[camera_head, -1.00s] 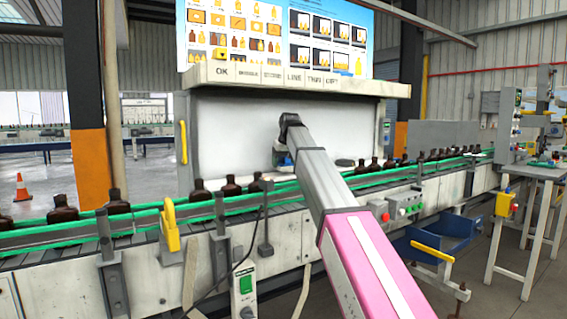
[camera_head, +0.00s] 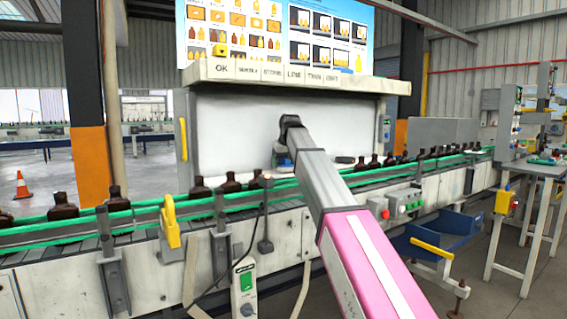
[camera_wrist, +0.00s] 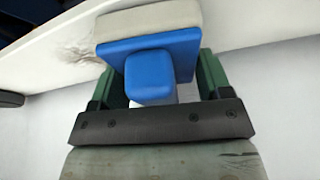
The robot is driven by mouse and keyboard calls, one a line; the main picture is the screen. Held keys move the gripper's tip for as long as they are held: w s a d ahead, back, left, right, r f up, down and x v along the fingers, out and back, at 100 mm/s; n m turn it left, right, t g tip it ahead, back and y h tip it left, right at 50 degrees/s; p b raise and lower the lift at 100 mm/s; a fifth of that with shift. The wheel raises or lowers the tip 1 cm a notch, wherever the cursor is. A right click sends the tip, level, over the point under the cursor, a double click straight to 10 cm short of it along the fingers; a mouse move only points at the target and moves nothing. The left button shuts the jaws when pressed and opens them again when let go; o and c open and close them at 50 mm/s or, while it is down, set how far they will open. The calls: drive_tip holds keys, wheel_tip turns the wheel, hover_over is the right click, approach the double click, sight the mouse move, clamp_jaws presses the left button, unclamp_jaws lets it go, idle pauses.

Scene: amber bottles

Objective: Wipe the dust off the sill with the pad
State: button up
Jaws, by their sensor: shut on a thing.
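My gripper (camera_wrist: 150,72) has green fingers and is shut on the blue handle of the pad (camera_wrist: 150,45). The pad has a blue back and a beige face block, and it lies against or just over the white sill (camera_wrist: 265,22) in the wrist view. I cannot tell whether they touch. A grey smudge of dust (camera_wrist: 90,53) shows on the sill just left of the pad. Sill behind the pad is hidden. In the head view my arm reaches into the white hooded recess, and its dark end hides the fingers.
A conveyor with green rails (camera_head: 150,206) and several amber bottles (camera_head: 117,198) runs in front of the recess (camera_head: 235,135). A labelled shelf (camera_head: 300,77) overhangs the recess. A blue bin (camera_head: 462,228) sits low right. A dark object (camera_wrist: 10,98) shows at the wrist view's left edge.

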drive_tip(key=shift+f, duration=0.15)
drive_tip(key=shift+w+d, duration=0.5)
drive_tip(key=shift+d, duration=0.25)
drive_tip(key=shift+w+d, duration=0.5)
drive_tip(key=shift+d, duration=0.2)
drive_tip(key=shift+w+d, duration=0.7)
drive_tip(key=shift+d, duration=0.35)
drive_tip(key=shift+w+d, duration=0.7)
drive_tip(key=shift+d, duration=0.3)
drive_tip(key=shift+w+d, duration=0.7)
drive_tip(key=shift+d, duration=0.35)
drive_tip(key=shift+f, duration=0.1)
drive_tip(key=shift+s+a, duration=0.35)
drive_tip(key=shift+a, duration=0.05)
drive_tip(key=shift+s+a, duration=0.6)
drive_tip(key=shift+a, duration=0.3)
drive_tip(key=shift+s+a, duration=0.55)
drive_tip(key=shift+a, duration=0.3)
drive_tip(key=shift+s+a, duration=0.6)
drive_tip(key=shift+a, duration=0.3)
drive_tip(key=shift+s+a, duration=0.5)
drive_tip(key=shift+a, duration=0.25)
drive_tip(key=shift+s+a, duration=0.5)
drive_tip(key=shift+a, duration=0.25)
